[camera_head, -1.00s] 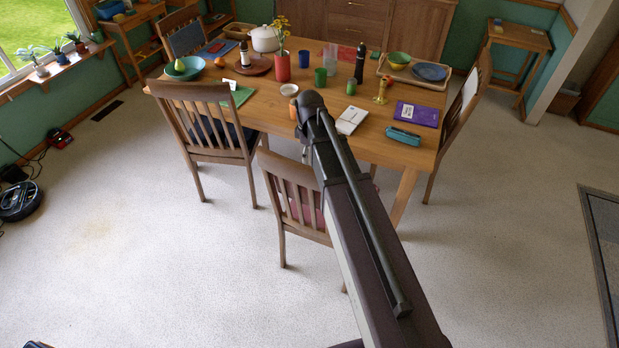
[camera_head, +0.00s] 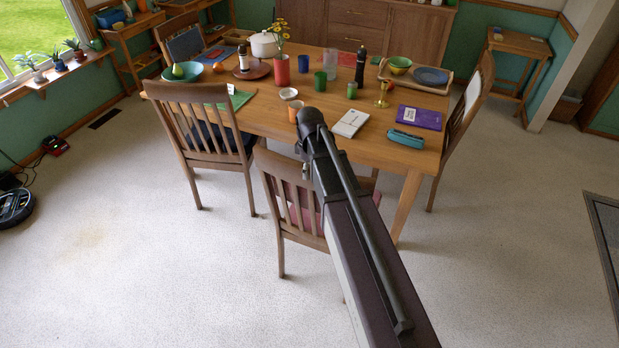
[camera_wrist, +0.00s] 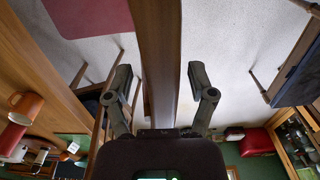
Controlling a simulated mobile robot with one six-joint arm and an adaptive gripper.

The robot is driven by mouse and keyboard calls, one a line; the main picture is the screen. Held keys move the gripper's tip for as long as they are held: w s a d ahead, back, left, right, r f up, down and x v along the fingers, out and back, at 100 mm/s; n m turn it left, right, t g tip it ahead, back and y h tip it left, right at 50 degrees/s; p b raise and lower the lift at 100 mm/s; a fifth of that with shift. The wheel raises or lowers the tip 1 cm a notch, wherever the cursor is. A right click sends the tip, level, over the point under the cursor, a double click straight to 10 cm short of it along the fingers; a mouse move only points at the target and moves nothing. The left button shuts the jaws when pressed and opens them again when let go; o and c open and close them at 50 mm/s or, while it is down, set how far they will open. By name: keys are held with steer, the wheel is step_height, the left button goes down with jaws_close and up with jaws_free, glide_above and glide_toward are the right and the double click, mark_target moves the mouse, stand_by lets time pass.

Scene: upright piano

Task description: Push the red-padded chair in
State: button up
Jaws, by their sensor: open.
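The red-padded chair (camera_head: 271,190) stands upright at the near side of the wooden table (camera_head: 385,160), its back towards me. In the head view my arm covers its right part, and its red pad (camera_head: 312,219) shows between the slats. In the wrist view a wooden rail of the chair's back (camera_wrist: 158,40) runs between the two fingers of my gripper (camera_wrist: 158,78), with the red pad (camera_wrist: 90,14) to its left. My gripper is open, its fingers apart on either side of the rail; no clear contact shows. In the head view my gripper is mostly hidden.
A dark-padded chair (camera_head: 207,135) stands close on the left, and another chair (camera_head: 470,112) at the table's right end. Cups, a notebook (camera_head: 350,123) and a blue case (camera_head: 406,138) lie near the table edge.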

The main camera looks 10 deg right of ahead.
steer(key=shift+f+b, duration=0.55)
steer(key=shift+f, duration=0.25)
jaws_close()
